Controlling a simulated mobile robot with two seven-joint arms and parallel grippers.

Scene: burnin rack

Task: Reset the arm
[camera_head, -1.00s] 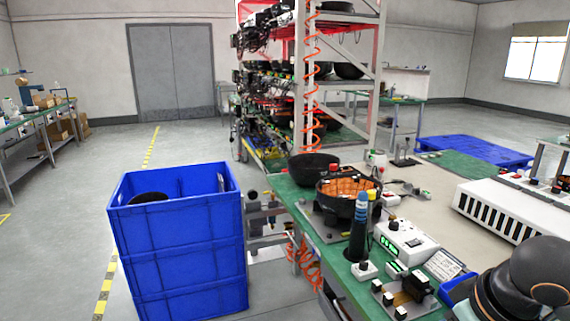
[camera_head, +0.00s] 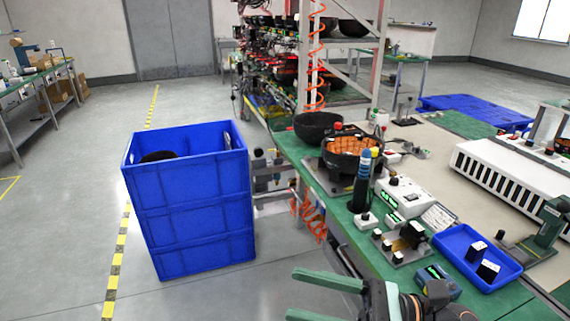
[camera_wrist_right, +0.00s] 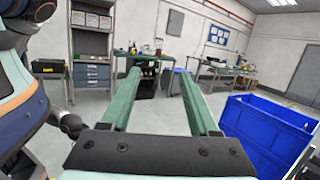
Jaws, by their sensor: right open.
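My right gripper (camera_head: 308,296) shows at the bottom of the head view, with two green fingers pointing left. It is open and empty, in front of the workbench edge. In the right wrist view the two green fingers (camera_wrist_right: 160,88) stand apart with nothing between them. My left gripper is not in view.
A stack of blue crates (camera_head: 190,205) stands left of the workbench (camera_head: 335,205), and also shows in the right wrist view (camera_wrist_right: 265,130). The bench holds black bowls (camera_head: 318,126), a blue tray (camera_head: 478,258) and a white device (camera_head: 515,175). A rack (camera_head: 300,60) stands behind.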

